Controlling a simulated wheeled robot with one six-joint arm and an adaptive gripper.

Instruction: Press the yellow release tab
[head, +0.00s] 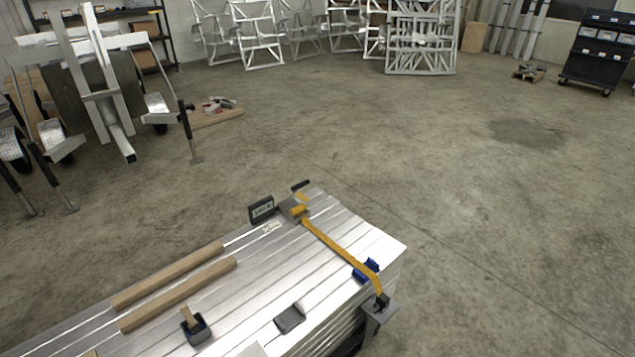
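A small yellow tab (299,209) sits on a grey metal buckle (290,205) near the far end of a stack of aluminium planks (345,235). I take it for the release tab; its exact shape is too small to make out. A yellow strap (338,252) runs from the buckle across the planks to a dark hook at the near right edge. My gripper is not in view.
A dark box with a pale label (262,209) stands close left of the buckle. Blue pieces (366,270) lie by the strap. Floor beyond is open.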

